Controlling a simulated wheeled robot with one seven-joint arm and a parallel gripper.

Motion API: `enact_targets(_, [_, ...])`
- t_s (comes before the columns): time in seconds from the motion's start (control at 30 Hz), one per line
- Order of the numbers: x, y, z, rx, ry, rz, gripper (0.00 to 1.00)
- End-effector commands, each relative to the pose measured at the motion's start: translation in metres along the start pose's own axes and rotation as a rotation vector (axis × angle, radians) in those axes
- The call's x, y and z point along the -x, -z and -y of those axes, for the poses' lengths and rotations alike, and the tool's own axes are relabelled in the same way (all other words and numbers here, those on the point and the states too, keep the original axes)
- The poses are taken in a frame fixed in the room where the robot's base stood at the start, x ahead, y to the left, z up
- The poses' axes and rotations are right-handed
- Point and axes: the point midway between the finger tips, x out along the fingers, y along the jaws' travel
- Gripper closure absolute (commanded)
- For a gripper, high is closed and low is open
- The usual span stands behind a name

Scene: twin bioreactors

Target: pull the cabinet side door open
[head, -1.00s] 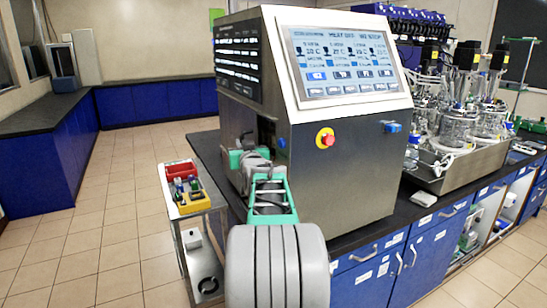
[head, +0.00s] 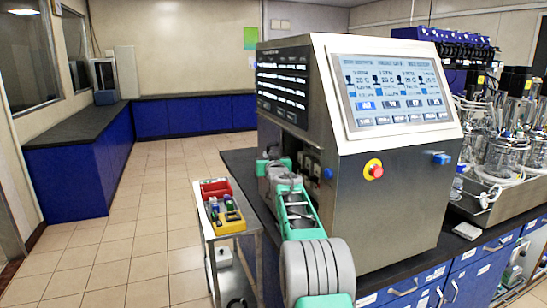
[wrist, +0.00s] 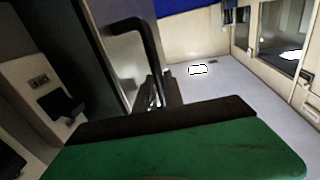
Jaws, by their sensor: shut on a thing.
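The steel cabinet (head: 385,200) stands on the dark bench, with a slanted touchscreen on its front. Its side door (wrist: 118,60) shows in the wrist view as a pale metal panel with a black bar handle (wrist: 150,50). The door stands away from the cabinet's side, and inner parts (head: 309,163) show through the gap. My gripper (head: 270,165) is at the cabinet's left side, shut on the door handle. My arm hides part of the door in the head view.
A small steel cart (head: 233,245) with a red bin (head: 216,188) and a yellow rack (head: 229,222) stands close to the left of my arm. Tiled floor (head: 120,245) is open farther left. Glass bioreactors (head: 500,150) stand right of the cabinet.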

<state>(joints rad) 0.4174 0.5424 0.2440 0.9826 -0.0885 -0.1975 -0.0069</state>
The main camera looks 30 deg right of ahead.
Motion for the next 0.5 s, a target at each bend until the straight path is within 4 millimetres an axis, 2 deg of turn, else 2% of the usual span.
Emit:
enact_targets(0.07, [0.0001,-0.0004,0.0009,0.000,0.002,0.000,1.00])
enact_targets(0.1, [0.0001,-0.0004,0.0007,-0.001,0.002,0.000,0.85])
enact_targets(0.17, [0.0002,-0.0003,0.0002,-0.001,0.002,0.000,0.80])
enact_targets(0.5, [0.0046,-0.0008,-0.0028,0.000,-0.002,0.000,0.79])
